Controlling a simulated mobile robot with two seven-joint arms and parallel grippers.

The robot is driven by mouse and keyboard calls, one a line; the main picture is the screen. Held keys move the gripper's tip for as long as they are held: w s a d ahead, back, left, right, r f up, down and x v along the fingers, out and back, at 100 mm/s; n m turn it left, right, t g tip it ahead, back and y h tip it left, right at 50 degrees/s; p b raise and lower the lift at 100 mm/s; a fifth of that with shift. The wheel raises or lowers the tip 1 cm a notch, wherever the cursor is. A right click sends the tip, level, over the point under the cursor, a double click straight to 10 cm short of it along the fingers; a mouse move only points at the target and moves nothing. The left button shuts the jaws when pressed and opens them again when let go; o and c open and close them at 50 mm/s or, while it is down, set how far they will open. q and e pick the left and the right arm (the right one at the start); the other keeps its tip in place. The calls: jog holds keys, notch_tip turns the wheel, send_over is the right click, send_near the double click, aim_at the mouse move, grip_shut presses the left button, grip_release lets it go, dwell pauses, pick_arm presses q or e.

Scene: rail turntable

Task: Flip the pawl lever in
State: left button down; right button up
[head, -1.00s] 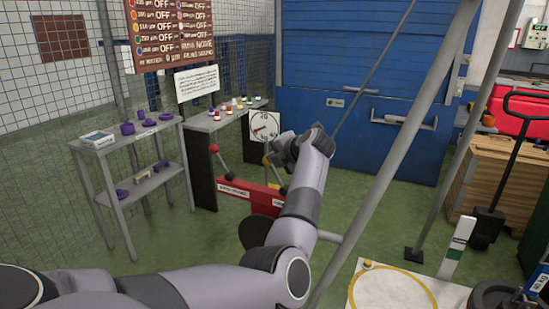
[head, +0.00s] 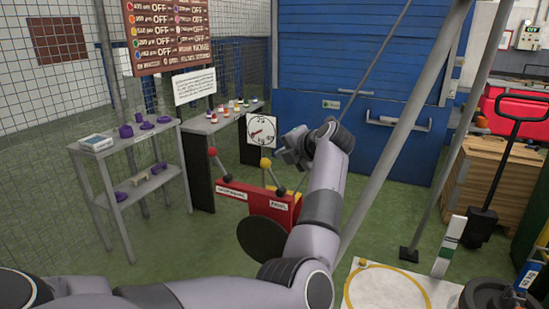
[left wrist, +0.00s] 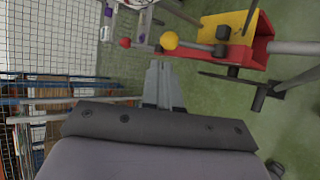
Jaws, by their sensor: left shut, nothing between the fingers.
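The pawl lever has a yellow knob (head: 266,163) on a dark rod that leans up and left from a red box (head: 272,206), above a white label that seems to read PAWL. My left gripper (head: 288,152) is shut and empty, just right of and above the yellow knob in the head view. In the left wrist view the shut fingers (left wrist: 156,68) point toward the yellow knob (left wrist: 169,41), with a small gap in the picture; whether they touch is unclear. A second lever with a red knob (head: 212,152) stands to the left. My right gripper is not in view.
A round dial (head: 262,131) stands behind the levers. Grey shelves (head: 128,198) with purple pieces are at the left. A grey slanted pole (head: 408,128) crosses right of my arm. A blue shutter (head: 340,50) is behind. Green floor is open between.

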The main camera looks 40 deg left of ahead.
pick_arm(q)
jog(key=v, duration=0.6)
jog(key=shift+w+a+r+b, duration=0.1)
jog(key=shift+a+r+b, duration=0.05)
jog(key=shift+b, duration=0.25)
